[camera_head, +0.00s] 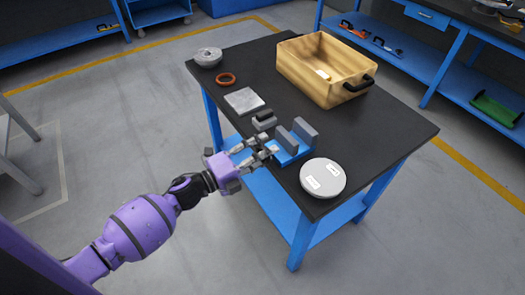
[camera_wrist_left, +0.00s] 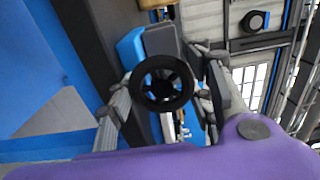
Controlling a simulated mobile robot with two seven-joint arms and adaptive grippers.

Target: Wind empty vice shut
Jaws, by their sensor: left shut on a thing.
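The vice has a blue base (camera_head: 289,156) and two upright grey jaws (camera_head: 305,131). It stands at the near edge of the black table. A gap shows between the jaws, with nothing seen in it. My left gripper (camera_head: 263,151) is at the vice's near left side. In the left wrist view, the black handwheel (camera_wrist_left: 136,86) sits between my left gripper's two fingers (camera_wrist_left: 163,98), which are shut on it. The vice body shows behind the wheel and is partly hidden. My right gripper is in neither view.
On the table (camera_head: 240,62) are a wooden crate (camera_head: 308,80) with black handles, a round pale lid (camera_head: 323,177) close right of the vice, a grey square plate (camera_head: 244,101), an orange ring (camera_head: 226,79), a grey flanged part (camera_head: 208,57) and a small grey block (camera_head: 264,122).

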